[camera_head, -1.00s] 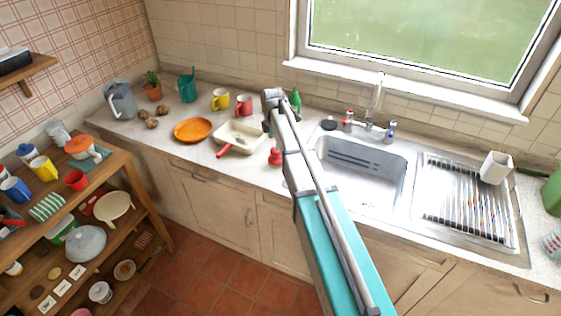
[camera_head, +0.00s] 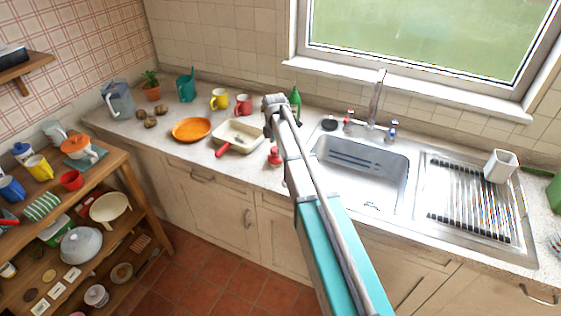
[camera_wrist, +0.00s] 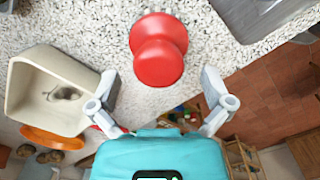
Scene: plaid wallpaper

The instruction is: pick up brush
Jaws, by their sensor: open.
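A red knob-shaped thing (camera_head: 274,156) stands on the counter left of the sink, just left of my arm. I take it to be the brush, but no bristles show. In the wrist view the red knob (camera_wrist: 158,58), with a flared top and a rounder lower part, stands between and beyond my fingers. My gripper (camera_wrist: 160,75) is open, with one finger on each side of the picture and nothing between them touching. In the head view my gripper (camera_head: 269,124) is mostly hidden by my wrist.
A cream pan (camera_head: 240,135) with a red handle lies left of the red knob, and an orange plate (camera_head: 191,129) beyond it. A green bottle (camera_head: 295,103) stands behind my arm. The sink (camera_head: 365,165) is to the right. Mugs stand along the wall.

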